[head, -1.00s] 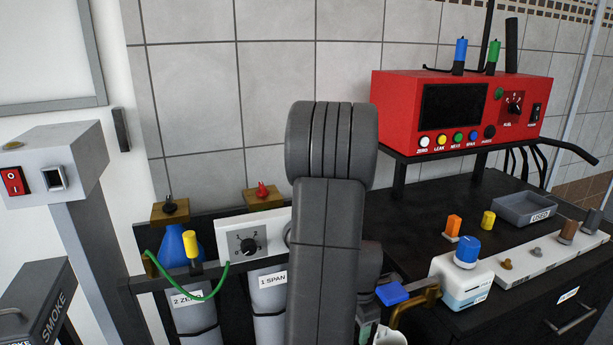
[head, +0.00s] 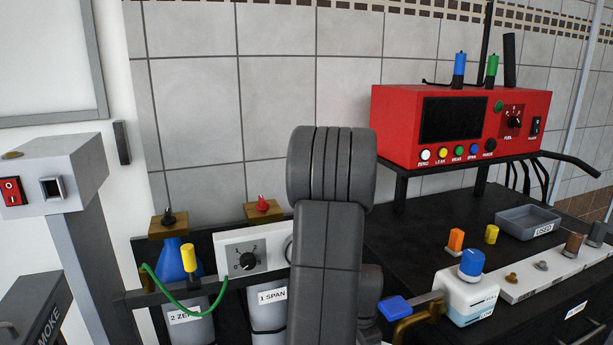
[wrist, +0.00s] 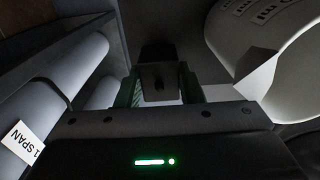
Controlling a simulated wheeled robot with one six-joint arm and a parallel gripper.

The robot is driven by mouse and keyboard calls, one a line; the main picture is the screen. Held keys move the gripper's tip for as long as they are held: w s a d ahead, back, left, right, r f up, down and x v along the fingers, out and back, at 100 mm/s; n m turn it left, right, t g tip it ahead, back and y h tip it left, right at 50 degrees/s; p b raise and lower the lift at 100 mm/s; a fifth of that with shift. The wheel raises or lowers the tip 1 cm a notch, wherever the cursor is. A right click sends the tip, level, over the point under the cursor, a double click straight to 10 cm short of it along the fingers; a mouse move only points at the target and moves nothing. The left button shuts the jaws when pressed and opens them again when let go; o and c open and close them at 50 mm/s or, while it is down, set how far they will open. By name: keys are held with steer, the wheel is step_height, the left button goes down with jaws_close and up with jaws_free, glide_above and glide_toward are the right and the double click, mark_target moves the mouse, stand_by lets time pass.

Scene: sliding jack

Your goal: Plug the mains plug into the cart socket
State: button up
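My gripper (wrist: 160,90) shows in the wrist view, with its two green fingers on either side of a dark block. The block fills the gap and seems to touch both fingers; it looks like the mains plug (wrist: 159,78), though the view is dim and no pins or cord can be made out. In the head view my grey arm covers the middle, and the gripper is hidden behind it or below the frame. I cannot make out the cart socket for certain in either view.
A red analyser (head: 455,125) stands on a shelf above the black cart top (head: 420,225). A white bottle with a blue cap (head: 469,290) and a grey tray (head: 527,221) are at right. Gas cylinders, one labelled 1 SPAN (head: 268,312), stand left of my arm. A pale curved thing (wrist: 265,50) is close by.

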steer(key=shift+r+p, duration=2.05)
steer(key=shift+r, duration=0.55)
steer(key=shift+w, duration=0.1)
